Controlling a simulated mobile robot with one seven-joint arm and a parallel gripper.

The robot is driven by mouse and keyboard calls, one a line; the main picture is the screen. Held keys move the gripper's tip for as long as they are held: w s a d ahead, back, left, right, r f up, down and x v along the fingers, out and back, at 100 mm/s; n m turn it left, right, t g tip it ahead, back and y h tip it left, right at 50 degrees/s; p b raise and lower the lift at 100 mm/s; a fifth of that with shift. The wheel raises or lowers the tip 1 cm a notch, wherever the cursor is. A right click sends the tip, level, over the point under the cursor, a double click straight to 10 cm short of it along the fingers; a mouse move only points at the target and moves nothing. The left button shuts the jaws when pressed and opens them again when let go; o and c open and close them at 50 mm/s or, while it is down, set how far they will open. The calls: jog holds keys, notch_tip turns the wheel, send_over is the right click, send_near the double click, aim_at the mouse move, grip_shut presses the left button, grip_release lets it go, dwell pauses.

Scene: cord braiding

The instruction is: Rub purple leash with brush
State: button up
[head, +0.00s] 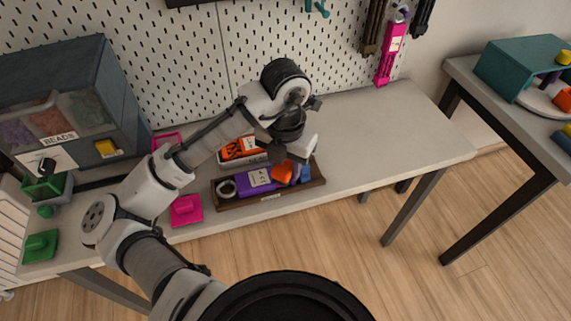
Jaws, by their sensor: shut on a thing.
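A purple item (257,181) with a white label lies in a dark wooden tray (270,198) on the bench; it looks like the purple leash. My gripper (292,160) is over the right part of the tray, pointing down. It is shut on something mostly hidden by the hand. An orange piece (282,174) shows just below it, right of the purple item; I cannot tell whether this is the brush. I also cannot tell whether the held thing touches the purple item.
An orange packet (240,147) lies behind. A pink block (186,209) is left. A grey bead cabinet (60,95) stands at far left. The bench's right side (400,135) is clear.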

jog(key=shift+r+p, duration=0.75)
jog(key=shift+r, duration=0.55)
notch_tip(320, 180, up, 3)
jog(key=p, duration=0.2)
jog(key=shift+r+p, duration=0.1)
jog(key=shift+p, duration=0.25)
